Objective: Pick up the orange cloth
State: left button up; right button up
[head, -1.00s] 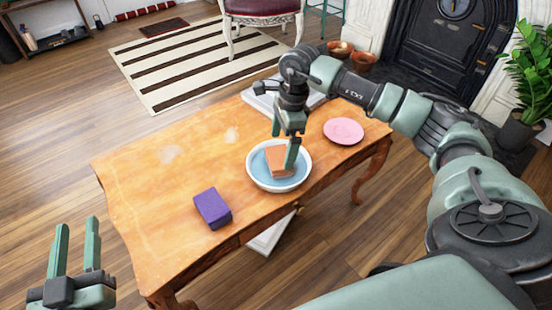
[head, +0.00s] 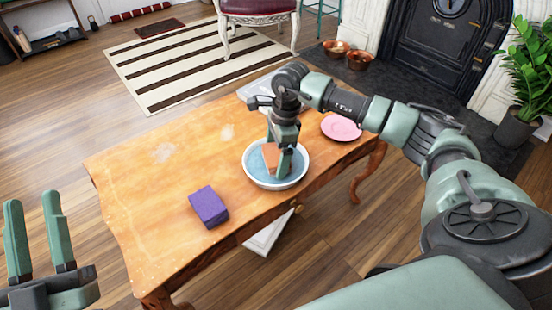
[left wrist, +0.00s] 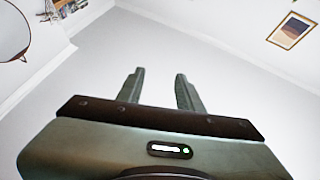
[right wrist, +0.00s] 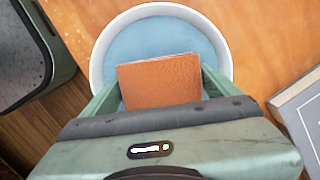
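The orange cloth (right wrist: 160,82), folded into a block, sits in a white bowl (head: 247,172) of blue water on the wooden table. The bowl also shows in the right wrist view (right wrist: 97,65). My right gripper (head: 277,163) reaches down into the bowl at the cloth. In the right wrist view its open fingers lie on either side of the cloth; I cannot tell whether they touch it. The head view shows the cloth (head: 270,156) partly hidden behind a finger. My left gripper (head: 38,235) is open and empty, pointing up left of the table; its fingers show in the left wrist view (left wrist: 160,85).
A purple block (head: 209,207) lies on the table (head: 150,195) left of the bowl. A pink plate (head: 341,127) is to its right. A grey book (right wrist: 308,110) lies near the back edge. The table's left part is clear.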

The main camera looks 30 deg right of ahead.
jog(key=c, duration=0.8)
jog(key=shift+r, duration=0.1)
jog(key=shift+r, duration=0.2)
notch_tip(320, 180, up, 6)
jog(key=shift+f+p, duration=0.25)
jog(key=shift+p, duration=0.75)
pick_arm(q)
notch_tip(320, 180, down, 12)
jog(key=w+a+g+y+p, duration=0.1)
jog(key=w+g+y, duration=0.15)
jog(key=g, duration=0.45)
pick_arm(e)
notch_tip(320, 180, up, 5)
notch_tip(320, 180, up, 9)
jog(key=p, duration=0.2)
send_over(273, 154)
pick_arm(q)
jog(key=s+a+f+g+y, duration=0.2)
jog(key=s+f+g, duration=0.4)
jog(key=f, duration=0.4)
jog(key=shift+s+a+f+n+g, duration=0.2)
jog(key=shift+s+a+n+g, duration=0.1)
jog(key=shift+a+g, duration=0.3)
pick_arm(e)
jog(key=shift+s+d, duration=0.2)
jog(key=shift+d, duration=0.1)
